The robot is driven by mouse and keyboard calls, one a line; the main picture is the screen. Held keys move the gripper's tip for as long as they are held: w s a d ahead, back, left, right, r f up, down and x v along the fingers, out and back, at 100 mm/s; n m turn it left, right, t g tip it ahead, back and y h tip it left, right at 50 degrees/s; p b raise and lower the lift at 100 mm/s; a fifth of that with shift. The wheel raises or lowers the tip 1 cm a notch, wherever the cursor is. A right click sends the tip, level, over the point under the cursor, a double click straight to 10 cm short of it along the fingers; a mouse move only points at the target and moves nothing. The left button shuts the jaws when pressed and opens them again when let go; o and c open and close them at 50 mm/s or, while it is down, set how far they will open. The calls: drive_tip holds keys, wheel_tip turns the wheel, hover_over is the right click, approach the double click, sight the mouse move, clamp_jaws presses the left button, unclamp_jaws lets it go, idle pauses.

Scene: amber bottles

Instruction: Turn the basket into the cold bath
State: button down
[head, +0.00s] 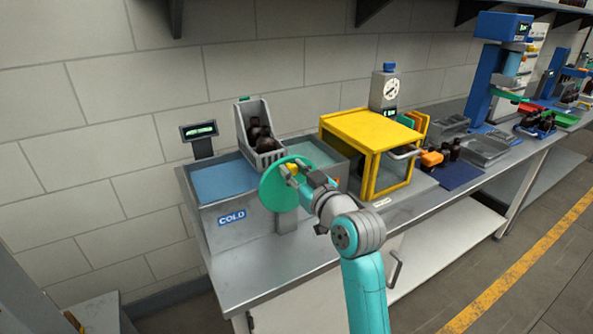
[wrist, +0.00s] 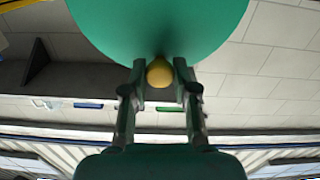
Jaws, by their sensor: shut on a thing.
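The grey basket (head: 246,122) holds dark amber bottles (head: 262,140). It sits tilted and raised over the divide between two water baths. The cold bath (head: 231,217), labelled COLD, is on the left with blue water (head: 224,182). A green disc (head: 274,188) stands at the front of the baths, with a yellow knob (head: 292,168) on its face. My gripper (head: 297,174) is shut on this knob. In the wrist view, the fingers (wrist: 160,88) close on both sides of the yellow knob (wrist: 159,72), under the green disc (wrist: 160,25). My gripper hides part of the disc.
The right-hand bath (head: 318,152) holds greenish water. A small display (head: 200,131) stands behind the cold bath. A yellow-framed cabinet (head: 367,135) stands right of the baths, with a dial unit (head: 387,90) behind it. Racks, bottles and a blue press (head: 487,85) fill the bench further right.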

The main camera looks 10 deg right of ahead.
sight(266, 197)
drive_tip(key=shift+s+a+f+n, duration=0.2)
drive_tip(key=shift+a+n, duration=0.3)
drive_tip(key=shift+n, duration=0.45)
drive_tip(key=shift+s+a+f+n, duration=0.2)
drive_tip(key=shift+a+n, duration=0.35)
drive_tip(key=shift+n, duration=0.45)
drive_tip(key=shift+s+a+f+n, duration=0.1)
drive_tip(key=shift+a+f+n, duration=0.15)
drive_tip(key=shift+a+n, duration=0.5)
drive_tip(key=shift+s+a+f+n, duration=0.1)
drive_tip(key=shift+a+f+n, duration=0.2)
drive_tip(key=shift+n, duration=0.55)
drive_tip(key=shift+s+a+f+n, duration=0.15)
drive_tip(key=shift+f+n, duration=0.25)
drive_tip(key=shift+n, duration=0.5)
drive_tip(key=shift+s+a+f+n, duration=0.1)
drive_tip(key=shift+a+f+n, duration=0.2)
drive_tip(key=shift+n, duration=0.55)
drive_tip(key=shift+s+a+f+n, duration=0.15)
drive_tip(key=shift+f+n, duration=0.4)
drive_tip(key=shift+n, duration=0.4)
drive_tip(key=shift+w+a+f+n, duration=0.15)
drive_tip(key=shift+f+n, duration=0.4)
drive_tip(key=shift+n, duration=0.4)
drive_tip(key=shift+s+f+n, duration=0.1)
drive_tip(key=shift+f+n, duration=0.85)
drive_tip(key=shift+n, duration=0.65)
drive_tip(key=c, duration=0.9)
unclamp_jaws()
